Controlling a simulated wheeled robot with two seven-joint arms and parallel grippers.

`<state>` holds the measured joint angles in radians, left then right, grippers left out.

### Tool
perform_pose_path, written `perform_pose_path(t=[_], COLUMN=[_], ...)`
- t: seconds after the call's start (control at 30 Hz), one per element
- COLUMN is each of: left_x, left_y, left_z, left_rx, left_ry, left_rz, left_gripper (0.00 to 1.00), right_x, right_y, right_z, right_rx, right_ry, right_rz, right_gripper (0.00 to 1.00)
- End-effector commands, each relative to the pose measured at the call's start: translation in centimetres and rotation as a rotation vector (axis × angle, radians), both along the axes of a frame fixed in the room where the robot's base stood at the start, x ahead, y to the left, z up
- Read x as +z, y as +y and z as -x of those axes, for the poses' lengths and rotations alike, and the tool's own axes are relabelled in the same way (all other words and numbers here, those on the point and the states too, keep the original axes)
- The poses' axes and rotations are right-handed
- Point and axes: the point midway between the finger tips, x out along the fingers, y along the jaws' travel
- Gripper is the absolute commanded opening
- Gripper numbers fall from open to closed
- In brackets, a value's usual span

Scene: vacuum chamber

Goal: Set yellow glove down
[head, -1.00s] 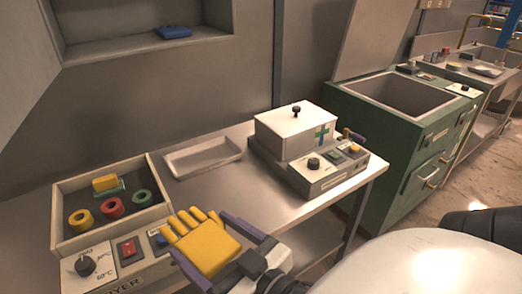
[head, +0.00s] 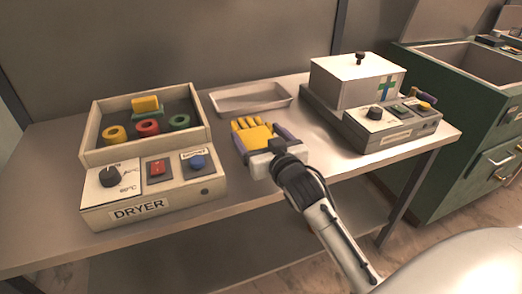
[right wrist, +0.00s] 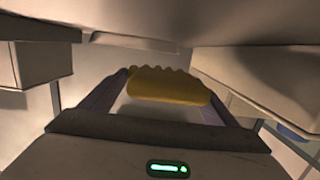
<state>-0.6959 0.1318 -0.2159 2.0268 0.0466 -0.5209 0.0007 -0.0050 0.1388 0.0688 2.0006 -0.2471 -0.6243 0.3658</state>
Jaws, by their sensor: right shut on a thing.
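The yellow glove (head: 252,135) is between the fingers of my right gripper (head: 262,137), its fingers pointing away from me. My right gripper is shut on it. In the head view they are over the metal table (head: 235,178), between the dryer and the white box; I cannot tell whether the glove touches the tabletop. The right wrist view also shows the glove (right wrist: 168,86) held between the two purple fingers. My left gripper is not in view.
The dryer (head: 140,207) stands left, its open bin (head: 147,152) holding coloured rings and a yellow block. An empty shallow tray (head: 250,107) lies behind the glove. A white lidded box (head: 355,85) with a control panel (head: 397,128) stands right. Bare tabletop lies around my gripper.

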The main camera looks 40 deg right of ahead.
Motion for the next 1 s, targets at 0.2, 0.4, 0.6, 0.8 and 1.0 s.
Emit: perform_pose_path(t=[0.2,0.4,0.6,0.8,1.0], left_x=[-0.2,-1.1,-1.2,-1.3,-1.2], left_y=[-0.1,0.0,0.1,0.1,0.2], left_z=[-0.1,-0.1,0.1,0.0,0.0], left_rx=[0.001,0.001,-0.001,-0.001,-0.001], left_ry=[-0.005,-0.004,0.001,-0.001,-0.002], left_rz=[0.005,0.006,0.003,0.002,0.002], left_gripper=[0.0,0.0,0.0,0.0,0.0], right_x=[-2.2,-5.0,-5.5,-5.8,-5.8], right_y=[0.0,0.1,0.1,0.1,0.1], right_z=[0.0,0.1,0.1,0.1,0.1], right_rx=[0.0,0.001,0.001,0.001,0.001], right_ry=[-0.001,0.001,-0.003,-0.002,-0.002], right_rz=[0.0,0.0,0.001,0.0,0.001], right_gripper=[0.6,0.6,0.6,0.6,1.0])
